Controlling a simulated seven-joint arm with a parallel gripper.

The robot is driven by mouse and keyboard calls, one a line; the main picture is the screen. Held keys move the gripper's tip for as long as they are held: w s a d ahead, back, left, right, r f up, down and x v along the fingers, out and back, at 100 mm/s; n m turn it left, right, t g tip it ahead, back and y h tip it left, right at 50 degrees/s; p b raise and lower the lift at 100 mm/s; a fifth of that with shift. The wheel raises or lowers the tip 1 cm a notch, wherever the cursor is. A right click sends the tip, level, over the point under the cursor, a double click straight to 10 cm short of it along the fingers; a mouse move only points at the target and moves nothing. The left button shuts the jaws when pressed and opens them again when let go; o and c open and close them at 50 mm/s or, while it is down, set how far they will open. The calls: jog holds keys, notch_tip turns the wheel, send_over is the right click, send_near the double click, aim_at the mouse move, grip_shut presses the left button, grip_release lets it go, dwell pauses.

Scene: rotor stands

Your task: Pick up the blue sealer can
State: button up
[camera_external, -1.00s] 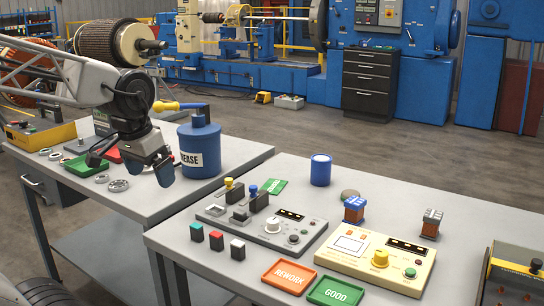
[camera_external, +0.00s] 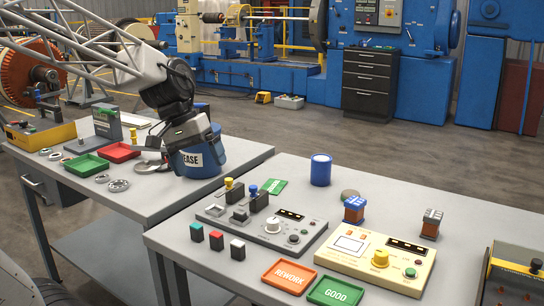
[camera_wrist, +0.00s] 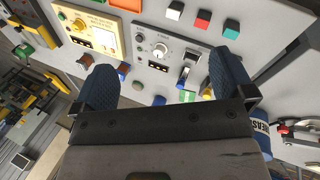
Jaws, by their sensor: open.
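The blue sealer can (camera_external: 321,170) stands upright on the near right table, behind the grey control panel. In the wrist view a small blue round shape (camera_wrist: 160,100), most likely its top, shows between the fingers and beyond the gripper's front edge. My gripper (camera_external: 195,148) is over the left table, in front of the big blue grease can (camera_external: 202,165), well to the left of the sealer can. In the wrist view its two blue fingers (camera_wrist: 165,80) are wide apart with nothing between them. In the external view the fingers blend with the grease can.
Right table: grey panel (camera_external: 262,222), cream panel (camera_external: 375,262), orange-brown blocks (camera_external: 354,210), a tan disc (camera_external: 350,194), a green tag (camera_external: 274,186), REWORK (camera_external: 289,275) and GOOD (camera_external: 335,291) trays. A gap separates the two tables. The table behind the sealer can is clear.

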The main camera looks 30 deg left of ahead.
jog(key=w+d+f+n+h, duration=0.1)
jog(key=w+d+n+h, duration=0.15)
jog(key=w, duration=0.45)
jog(key=w+d+f+n+h, duration=0.1)
jog(key=w+d+n+h, duration=0.15)
jog(key=w, duration=0.45)
jog(key=n+t+h, duration=0.4)
jog(key=n+t, duration=0.7)
jog(key=n, duration=0.7)
send_over(307, 184)
jog(key=v, duration=0.3)
jog(key=f, duration=1.9)
jog(key=shift+w+a+f, duration=0.1)
jog(key=shift+w, duration=0.15)
jog(key=shift+x, duration=1.25)
